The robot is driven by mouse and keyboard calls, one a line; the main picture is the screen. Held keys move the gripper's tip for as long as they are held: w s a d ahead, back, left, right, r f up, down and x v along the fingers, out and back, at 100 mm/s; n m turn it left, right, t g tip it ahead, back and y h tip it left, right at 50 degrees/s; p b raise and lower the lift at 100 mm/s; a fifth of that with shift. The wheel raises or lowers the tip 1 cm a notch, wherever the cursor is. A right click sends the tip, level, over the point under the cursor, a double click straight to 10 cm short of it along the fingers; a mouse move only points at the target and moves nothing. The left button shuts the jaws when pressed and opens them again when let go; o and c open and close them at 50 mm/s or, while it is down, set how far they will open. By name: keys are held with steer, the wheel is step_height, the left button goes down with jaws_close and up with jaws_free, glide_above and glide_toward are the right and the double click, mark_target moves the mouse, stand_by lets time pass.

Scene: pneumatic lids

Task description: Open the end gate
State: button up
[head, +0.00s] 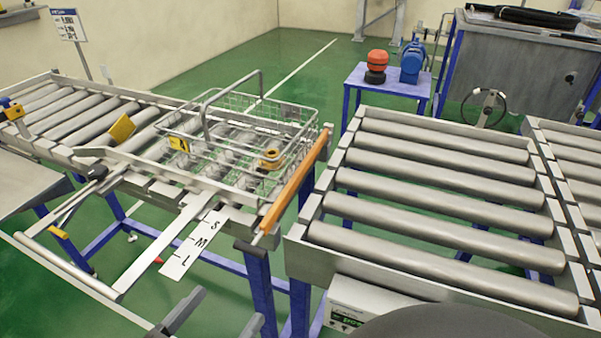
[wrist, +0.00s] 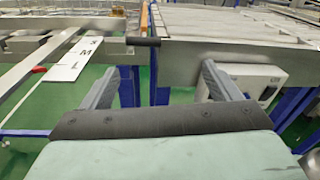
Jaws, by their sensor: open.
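The end gate (head: 292,184) is an orange bar standing across the right end of the left conveyor in the head view. A lever with a black grip (head: 249,248) sticks out at its near end. In the wrist view the orange gate (wrist: 145,18) is at the top, with the black grip (wrist: 145,42) pointing left below it. A wire basket (head: 235,135) sits on the conveyor just left of the gate. My gripper (head: 231,304) is open and empty, in front of and below the grip. In the wrist view its two grey fingers (wrist: 157,74) are spread wide below the grip.
A second roller conveyor (head: 430,200) stands to the right across a narrow gap. An S-M-L label plate (head: 195,243) and a metal frame (head: 70,265) project at the near left. A white box (head: 360,303) is under the right conveyor.

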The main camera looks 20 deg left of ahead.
mark_target(253, 246)
steer(key=shift+n+t+y, duration=0.3)
steer(key=shift+n+y, duration=0.3)
steer(key=w, duration=1.5)
steer(key=shift+w+a+f, duration=0.15)
steer(key=shift+f, duration=0.05)
steer(key=shift+c, duration=0.2)
